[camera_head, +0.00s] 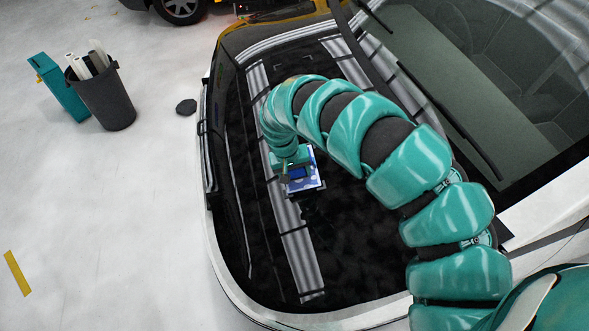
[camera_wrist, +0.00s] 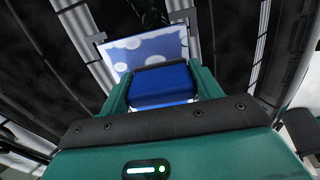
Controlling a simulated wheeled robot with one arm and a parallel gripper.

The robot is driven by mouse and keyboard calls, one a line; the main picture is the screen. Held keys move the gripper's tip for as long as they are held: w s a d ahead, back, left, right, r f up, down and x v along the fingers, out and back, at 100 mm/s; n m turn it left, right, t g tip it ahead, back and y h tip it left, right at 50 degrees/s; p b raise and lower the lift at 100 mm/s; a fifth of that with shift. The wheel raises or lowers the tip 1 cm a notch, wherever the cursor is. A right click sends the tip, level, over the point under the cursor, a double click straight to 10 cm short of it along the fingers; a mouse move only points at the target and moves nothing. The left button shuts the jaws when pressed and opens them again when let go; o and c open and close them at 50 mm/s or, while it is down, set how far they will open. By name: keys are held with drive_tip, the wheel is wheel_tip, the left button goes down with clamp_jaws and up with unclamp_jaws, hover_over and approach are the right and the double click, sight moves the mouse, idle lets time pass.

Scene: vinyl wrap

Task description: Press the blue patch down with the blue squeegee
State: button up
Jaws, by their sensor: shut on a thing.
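The blue squeegee (camera_wrist: 163,84) is a blue block held between the two teal fingers of my gripper (camera_wrist: 160,92) in the wrist view. My gripper (camera_head: 292,168) is shut on it. The blue patch (camera_wrist: 148,50) is a rectangle with pale round spots, lying on the dark hood just beyond and under the squeegee. In the head view the patch (camera_head: 313,183) shows at the gripper's lower right side, and the squeegee (camera_head: 297,172) is a small blue spot above it. My gripper hides part of the patch. I cannot tell whether the squeegee touches it.
The glossy black hood (camera_head: 360,240) has pale reflected stripes. The windshield (camera_head: 470,100) and wipers lie to the right. A dark bin (camera_head: 108,100) with white rolls and a teal box (camera_head: 60,90) stand on the floor at left. The hood's lower area is clear.

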sight(300, 191)
drive_tip(key=shift+s, duration=0.15)
drive_tip(key=shift+s+d+r+p, duration=0.1)
drive_tip(key=shift+s+p, duration=0.35)
drive_tip(key=shift+p, duration=0.2)
drive_tip(key=shift+s+f, duration=0.2)
drive_tip(key=shift+s, duration=0.3)
drive_tip(key=shift+s+d+p, duration=0.1)
drive_tip(key=shift+p, duration=0.3)
drive_tip(key=shift+s+d+r+p, duration=0.1)
drive_tip(key=shift+s+p, duration=0.5)
drive_tip(key=shift+p, duration=0.25)
drive_tip(key=shift+s+p, duration=0.35)
drive_tip(key=shift+s, duration=0.05)
drive_tip(key=shift+s+f, duration=0.1)
drive_tip(key=shift+f, duration=0.1)
